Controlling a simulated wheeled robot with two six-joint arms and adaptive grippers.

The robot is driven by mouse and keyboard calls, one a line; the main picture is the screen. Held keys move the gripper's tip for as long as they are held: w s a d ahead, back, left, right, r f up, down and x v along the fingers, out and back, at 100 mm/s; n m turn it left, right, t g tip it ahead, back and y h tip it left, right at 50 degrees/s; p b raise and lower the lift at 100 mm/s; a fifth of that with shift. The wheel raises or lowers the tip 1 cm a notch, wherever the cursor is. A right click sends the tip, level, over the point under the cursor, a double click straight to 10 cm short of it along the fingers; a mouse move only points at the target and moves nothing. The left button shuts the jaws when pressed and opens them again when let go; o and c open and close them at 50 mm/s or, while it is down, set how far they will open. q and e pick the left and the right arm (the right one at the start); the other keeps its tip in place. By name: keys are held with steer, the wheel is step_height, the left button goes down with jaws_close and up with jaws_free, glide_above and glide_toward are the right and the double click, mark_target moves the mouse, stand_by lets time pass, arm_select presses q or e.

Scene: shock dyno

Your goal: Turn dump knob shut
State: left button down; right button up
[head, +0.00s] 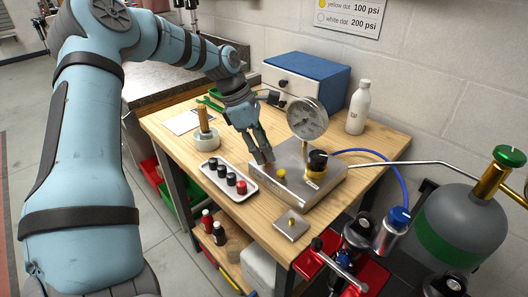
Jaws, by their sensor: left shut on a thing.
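My left gripper (263,157) comes down from the upper left onto the left part of a metal block (297,196) on the wooden bench. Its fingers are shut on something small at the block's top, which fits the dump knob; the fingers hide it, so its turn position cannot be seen. A yellow dot (281,174) shows on the block just right of the fingertips. A round pressure gauge (307,119) stands on the block. A black knob on a brass collar (318,160) sits to its right, apart from my gripper. My right gripper is not in view.
A white tray (247,197) of black and red caps lies left of the block. A blue-topped drawer box (306,78) and white bottle (358,107) stand behind. A small metal plate (291,225) lies in front.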

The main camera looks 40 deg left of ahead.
arm_select(q)
steer(key=shift+w+m+g+b, duration=0.1)
steer(key=shift+m+g+b, duration=0.35)
steer(key=shift+m, duration=0.75)
steer(key=c, duration=1.2)
jaws_free()
steer(key=shift+c, duration=0.2)
steer(key=shift+a+r, duration=0.1)
steer(key=v, duration=1.2)
steer(key=shift+a, duration=0.15)
